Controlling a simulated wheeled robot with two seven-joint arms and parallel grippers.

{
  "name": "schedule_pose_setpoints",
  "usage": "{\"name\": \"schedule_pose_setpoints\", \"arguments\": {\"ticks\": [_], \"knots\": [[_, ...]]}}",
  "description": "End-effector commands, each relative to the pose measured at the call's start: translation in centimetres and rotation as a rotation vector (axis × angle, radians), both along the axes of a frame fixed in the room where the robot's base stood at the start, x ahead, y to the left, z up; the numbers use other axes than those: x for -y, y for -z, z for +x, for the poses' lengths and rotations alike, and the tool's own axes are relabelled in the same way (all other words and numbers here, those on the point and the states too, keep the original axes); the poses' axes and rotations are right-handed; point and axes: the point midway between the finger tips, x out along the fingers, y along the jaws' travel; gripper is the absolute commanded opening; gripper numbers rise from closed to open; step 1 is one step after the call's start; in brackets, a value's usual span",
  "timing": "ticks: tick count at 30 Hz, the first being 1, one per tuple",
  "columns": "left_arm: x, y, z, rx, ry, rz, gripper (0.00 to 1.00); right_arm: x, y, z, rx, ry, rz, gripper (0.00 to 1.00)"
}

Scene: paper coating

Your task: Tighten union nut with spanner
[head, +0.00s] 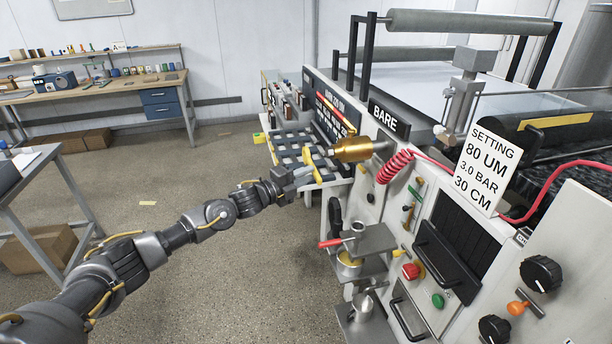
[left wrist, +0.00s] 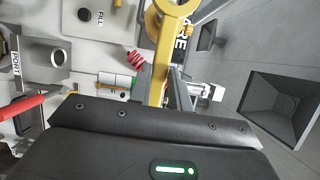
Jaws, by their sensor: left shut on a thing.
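The yellow spanner (head: 312,165) is held in my left gripper (head: 298,178), which is shut on its shaft. In the left wrist view the spanner (left wrist: 161,75) runs up from between the fingers to a round head at the top edge. The brass union nut (head: 356,148) sticks out from the machine's front, just right of the spanner in the head view. The spanner's head is close to the nut; I cannot tell whether they touch or whether it is seated. My right gripper is not in view.
A workbench (head: 110,88) stands far back.

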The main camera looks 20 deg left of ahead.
Motion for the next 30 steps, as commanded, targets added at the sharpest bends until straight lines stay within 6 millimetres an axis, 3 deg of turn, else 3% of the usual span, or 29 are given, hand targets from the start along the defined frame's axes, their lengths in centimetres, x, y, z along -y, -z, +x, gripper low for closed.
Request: {"name": "schedule_pose_setpoints", "arguments": {"ticks": [18,30], "knots": [[3.3,0.0,2.2,0.002,0.0,0.001,0.0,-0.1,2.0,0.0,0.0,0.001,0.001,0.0],[4.1,-0.1,2.7,0.001,0.0,0.002,0.0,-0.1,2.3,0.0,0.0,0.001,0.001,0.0]]}}
